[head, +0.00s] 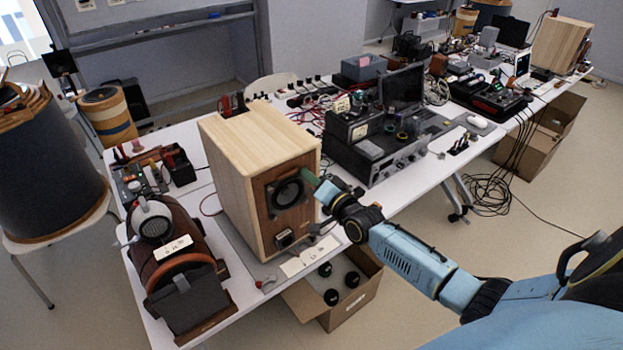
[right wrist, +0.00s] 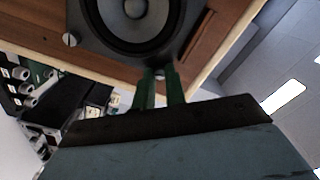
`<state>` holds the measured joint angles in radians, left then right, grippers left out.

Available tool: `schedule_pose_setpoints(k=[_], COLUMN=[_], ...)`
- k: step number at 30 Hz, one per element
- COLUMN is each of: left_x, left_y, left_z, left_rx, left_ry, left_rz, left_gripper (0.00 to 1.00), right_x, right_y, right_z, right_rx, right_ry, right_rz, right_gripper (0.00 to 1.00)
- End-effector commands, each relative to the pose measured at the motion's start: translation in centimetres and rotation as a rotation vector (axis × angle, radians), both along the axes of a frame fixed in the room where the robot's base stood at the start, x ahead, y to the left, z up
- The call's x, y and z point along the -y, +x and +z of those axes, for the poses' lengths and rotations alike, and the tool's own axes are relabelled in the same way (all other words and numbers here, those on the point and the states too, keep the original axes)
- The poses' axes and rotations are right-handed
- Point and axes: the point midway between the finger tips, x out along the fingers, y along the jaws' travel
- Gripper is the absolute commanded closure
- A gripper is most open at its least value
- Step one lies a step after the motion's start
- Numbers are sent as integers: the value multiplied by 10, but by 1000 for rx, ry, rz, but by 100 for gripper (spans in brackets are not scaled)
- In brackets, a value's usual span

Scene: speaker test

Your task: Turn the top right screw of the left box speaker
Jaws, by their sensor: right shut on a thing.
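The left box speaker (head: 236,170) is a light wooden cabinet standing on the white table. Its darker brown front bears a black round driver (head: 287,193), which also fills the top of the right wrist view (right wrist: 140,14). My right gripper (head: 311,178) reaches the upper right of the driver frame. In the right wrist view its green fingers (right wrist: 159,79) are shut on a small silver screw (right wrist: 160,72) at the frame's corner. Another screw (right wrist: 70,40) shows free at a neighbouring corner. In the head view the fingers hide the held screw. My left gripper is not in view.
A brown machine (head: 178,262) stands left of the speaker. Electronics (head: 372,150) crowd the table to its right. An open cardboard box (head: 345,300) with black-capped items is on the floor below. Another wooden speaker (head: 560,45) stands at the far end.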

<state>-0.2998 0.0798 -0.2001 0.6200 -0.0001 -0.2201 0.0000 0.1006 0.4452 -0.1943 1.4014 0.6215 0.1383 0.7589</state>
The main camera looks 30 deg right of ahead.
Motion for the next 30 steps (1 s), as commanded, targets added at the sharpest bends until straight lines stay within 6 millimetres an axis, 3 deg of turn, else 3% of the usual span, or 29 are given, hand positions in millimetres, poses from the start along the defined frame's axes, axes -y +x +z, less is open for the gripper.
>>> schedule_pose_setpoints(k=[15, 30], left_x=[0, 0], left_y=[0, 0], left_z=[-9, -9], left_rx=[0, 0], left_ry=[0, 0], left_rz=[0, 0], left_gripper=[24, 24], right_x=[-1, -1], right_y=[0, 0], right_z=[-1, 0], right_rx=[-25, -28], right_ry=[297, 335], right_rz=[1, 1], right_gripper=[100, 100])
